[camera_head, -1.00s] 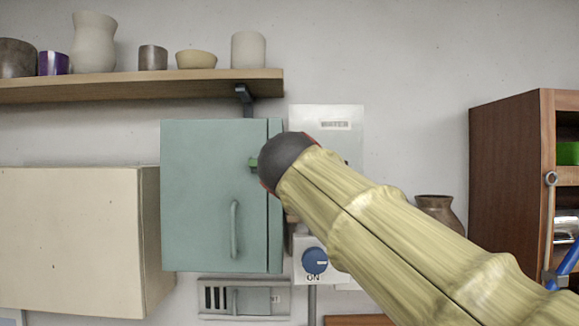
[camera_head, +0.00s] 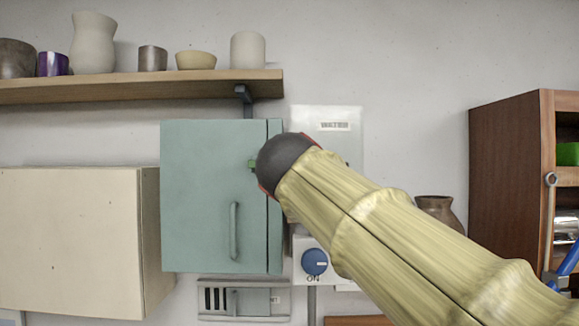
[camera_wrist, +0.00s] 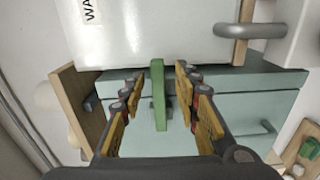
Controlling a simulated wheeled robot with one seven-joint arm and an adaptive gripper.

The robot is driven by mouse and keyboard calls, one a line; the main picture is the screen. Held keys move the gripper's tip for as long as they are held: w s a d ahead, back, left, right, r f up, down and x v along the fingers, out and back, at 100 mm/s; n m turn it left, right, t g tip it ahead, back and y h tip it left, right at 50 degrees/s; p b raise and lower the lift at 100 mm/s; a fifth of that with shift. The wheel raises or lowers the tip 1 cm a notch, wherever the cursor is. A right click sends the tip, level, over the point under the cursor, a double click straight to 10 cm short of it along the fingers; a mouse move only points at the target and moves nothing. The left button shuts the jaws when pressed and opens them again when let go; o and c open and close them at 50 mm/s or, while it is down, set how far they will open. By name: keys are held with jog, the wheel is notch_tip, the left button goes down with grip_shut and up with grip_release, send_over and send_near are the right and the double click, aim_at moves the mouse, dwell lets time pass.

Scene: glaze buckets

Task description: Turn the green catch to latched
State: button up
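The green catch (camera_head: 252,164) is on the teal cabinet (camera_head: 208,195), near the upper right edge of its door. In the head view only its left end shows; my gripper's dark wrist cover hides the rest. In the wrist view the catch (camera_wrist: 158,95) is a long green bar that lies across the seam beside the door, roughly level in the head view's terms. My gripper (camera_wrist: 160,82) is open, with one finger on each side of the bar. A gap shows between the bar and each finger. The fingers are hidden in the head view.
A wooden shelf (camera_head: 130,87) with pots runs above the cabinet. A white panel (camera_head: 335,118) marked "WATER" and a blue knob (camera_head: 315,262) are just right of it. The door's handle (camera_head: 234,230) sticks out below the catch. A cream box (camera_head: 70,240) stands left.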

jog(key=s, duration=1.1)
jog(key=shift+a, duration=0.1)
notch_tip(320, 180, down, 23)
jog(key=s+a+m+g, duration=0.1)
jog(key=s+m+g, duration=0.1)
jog(key=m+g, duration=0.3)
jog(key=s+d+f+m+g+b, duration=0.2)
jog(key=s+d+f, duration=0.4)
jog(key=f, duration=0.8)
jog(key=s+d+f+m+g+b, duration=0.3)
jog(key=s+d+f+m+b, duration=0.2)
jog(key=s+f, duration=0.4)
jog(key=s+d+f+m+g+b, duration=0.2)
jog(key=s+f, duration=0.6)
jog(key=f, duration=1.1)
jog(key=shift+d+f+m+y+b, duration=0.15)
jog(key=shift+d+m+y+b, duration=0.15)
jog(key=shift+d+m+b, duration=1.3)
jog(key=shift+d+p, duration=0.5)
jog(key=shift+d, duration=0.25)
